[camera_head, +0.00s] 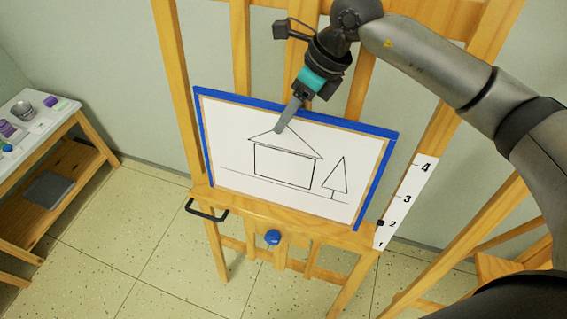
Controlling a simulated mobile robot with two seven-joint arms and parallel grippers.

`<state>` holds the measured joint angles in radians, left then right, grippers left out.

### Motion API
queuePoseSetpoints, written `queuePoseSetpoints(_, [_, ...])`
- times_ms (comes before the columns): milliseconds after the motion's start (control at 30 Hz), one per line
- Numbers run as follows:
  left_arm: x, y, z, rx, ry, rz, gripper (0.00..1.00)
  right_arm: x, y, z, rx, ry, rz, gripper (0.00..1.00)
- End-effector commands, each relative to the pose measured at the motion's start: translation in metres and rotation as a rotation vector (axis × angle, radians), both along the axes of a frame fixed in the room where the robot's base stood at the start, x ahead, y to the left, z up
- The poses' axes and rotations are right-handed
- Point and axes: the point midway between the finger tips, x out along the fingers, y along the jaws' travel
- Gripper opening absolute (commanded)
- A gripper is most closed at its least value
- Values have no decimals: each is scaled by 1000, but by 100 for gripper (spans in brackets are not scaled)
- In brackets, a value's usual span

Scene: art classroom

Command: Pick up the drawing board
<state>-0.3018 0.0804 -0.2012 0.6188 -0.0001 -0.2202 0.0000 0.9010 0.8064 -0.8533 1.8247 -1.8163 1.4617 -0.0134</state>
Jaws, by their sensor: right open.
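The drawing board (225,137) is a white panel with a blue edge on its left, top and right sides. It shows a line drawing of a house and a tree. It leans upright on the ledge of a wooden easel (280,217). My right gripper (281,128) reaches down from the top in front of the board, its fingertip over the drawn roof. I see it nearly edge-on, with nothing in it. I cannot tell whether it touches the board. My left gripper is not in view.
A white scale (408,200) with numbers stands at the easel's right. A side table (45,128) with art supplies is at the left. Tiled floor (110,245) lies clear between them.

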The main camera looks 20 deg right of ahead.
Motion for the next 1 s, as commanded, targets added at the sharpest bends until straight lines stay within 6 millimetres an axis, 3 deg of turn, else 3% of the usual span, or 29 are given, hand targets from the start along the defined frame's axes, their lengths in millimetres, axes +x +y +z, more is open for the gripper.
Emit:
queuePoseSetpoints(133, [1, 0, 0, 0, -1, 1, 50, 0, 0, 0, 0, 0, 0, 49])
queuePoseSetpoints(567, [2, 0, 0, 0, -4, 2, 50, 0, 0, 1, 0, 0, 0, 1])
queuePoseSetpoints(1000, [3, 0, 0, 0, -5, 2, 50, 1, -1, 1, -2, -3, -4, 0])
